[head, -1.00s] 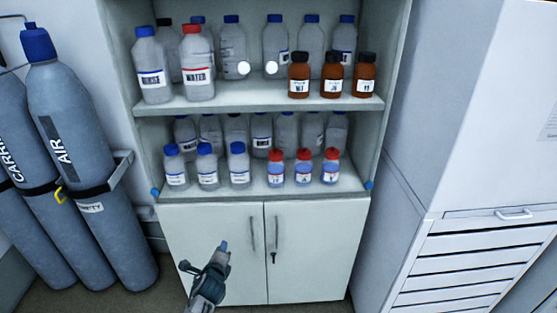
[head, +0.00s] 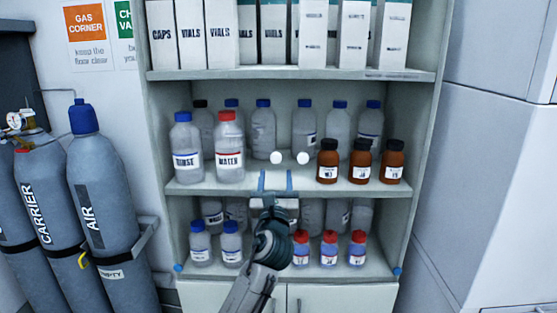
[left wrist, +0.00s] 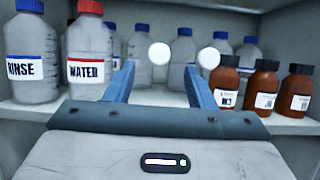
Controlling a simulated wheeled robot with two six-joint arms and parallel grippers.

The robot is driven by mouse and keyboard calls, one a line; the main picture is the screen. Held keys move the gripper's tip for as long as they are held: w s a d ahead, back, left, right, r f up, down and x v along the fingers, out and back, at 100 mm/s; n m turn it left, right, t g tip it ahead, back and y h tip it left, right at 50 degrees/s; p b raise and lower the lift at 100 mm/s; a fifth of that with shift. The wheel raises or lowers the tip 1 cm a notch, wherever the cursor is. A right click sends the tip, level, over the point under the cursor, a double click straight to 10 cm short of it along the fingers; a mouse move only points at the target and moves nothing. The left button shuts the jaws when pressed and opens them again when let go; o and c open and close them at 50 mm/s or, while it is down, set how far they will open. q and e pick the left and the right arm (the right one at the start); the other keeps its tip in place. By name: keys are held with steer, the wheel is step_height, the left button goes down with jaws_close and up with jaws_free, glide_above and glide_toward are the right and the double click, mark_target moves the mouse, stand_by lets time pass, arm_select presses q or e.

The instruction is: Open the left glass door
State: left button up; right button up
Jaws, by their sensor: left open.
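Two white round knobs, a left knob (head: 276,157) and a right knob (head: 302,158), show side by side in front of the middle shelf. The clear glass of the doors is hardly visible. In the left wrist view the left knob (left wrist: 159,53) lies between and just above the blue fingertips, and the right knob (left wrist: 208,58) lies to their right. My left gripper (head: 276,181) is open and empty, pointing at the cabinet just below the left knob. I cannot tell its exact distance from the knob. My right gripper is not in view.
Behind the knobs stand a RINSE bottle (head: 187,148), a WATER bottle (head: 230,147) and brown bottles (head: 361,162). White boxes (head: 274,35) fill the top shelf. Gas cylinders (head: 105,210) stand to the left. A grey-white cabinet (head: 500,150) stands to the right.

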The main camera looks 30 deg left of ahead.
mark_target(276, 159)
arm_select(q)
steer(key=p+x, duration=0.1)
steer(key=x, duration=0.4)
steer(key=shift+w+a, duration=0.25)
steer(key=shift+w, duration=0.05)
jaws_close()
